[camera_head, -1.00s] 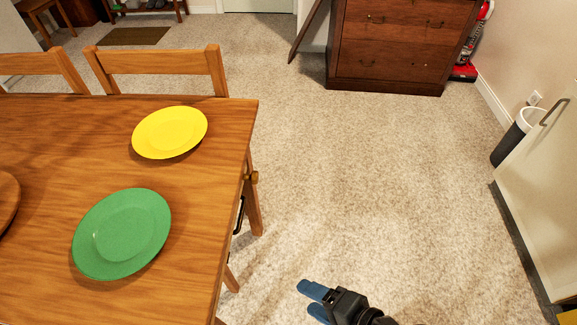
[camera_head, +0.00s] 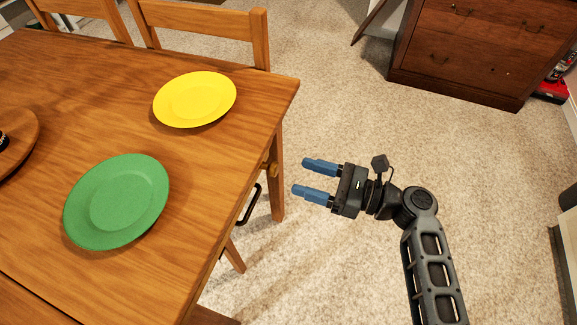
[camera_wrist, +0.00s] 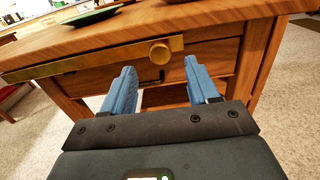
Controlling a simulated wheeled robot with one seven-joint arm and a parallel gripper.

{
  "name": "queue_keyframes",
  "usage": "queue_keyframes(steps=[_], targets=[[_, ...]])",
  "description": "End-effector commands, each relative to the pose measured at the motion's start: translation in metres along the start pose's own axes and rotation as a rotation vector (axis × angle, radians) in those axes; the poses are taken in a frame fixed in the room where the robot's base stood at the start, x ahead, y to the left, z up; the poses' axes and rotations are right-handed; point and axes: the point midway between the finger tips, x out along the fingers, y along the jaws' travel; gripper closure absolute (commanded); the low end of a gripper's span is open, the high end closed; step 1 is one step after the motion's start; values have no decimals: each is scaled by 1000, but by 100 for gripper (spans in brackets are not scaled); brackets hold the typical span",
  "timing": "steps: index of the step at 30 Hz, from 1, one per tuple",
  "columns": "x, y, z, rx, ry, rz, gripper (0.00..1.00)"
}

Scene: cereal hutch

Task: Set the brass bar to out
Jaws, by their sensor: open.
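The brass bar (camera_wrist: 90,63) shows in the wrist view as a long flat strip. It slants a little across the drawer front under the table top, with a round brass knob (camera_wrist: 160,52) near its right end. In the head view only the knob (camera_head: 272,170) shows at the table's side; the table top hides most or all of the bar. My gripper (camera_head: 302,176) is open and empty, to the right of the knob and apart from it, fingers pointing at the table. In the wrist view its fingertips (camera_wrist: 160,68) are spread, with the knob between and just above them.
The wooden table (camera_head: 225,135) carries a yellow plate (camera_head: 195,99) and a green plate (camera_head: 117,201). A black drawer handle (camera_head: 249,205) juts from its side below the knob. A chair (camera_head: 200,20) and a dark dresser (camera_head: 460,55) stand behind. The carpet right of the table is open.

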Motion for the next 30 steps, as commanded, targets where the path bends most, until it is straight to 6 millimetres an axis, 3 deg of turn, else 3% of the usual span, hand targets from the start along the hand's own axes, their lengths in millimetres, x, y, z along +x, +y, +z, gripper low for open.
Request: queue_keyframes(steps=[6,12,23,30], targets=[[35,0,-1,-3,2,2,40],[57,0,0,-4,2,-1,40],[63,0,-1,-3,2,-2,40],[62,0,-1,-4,2,-2,62]])
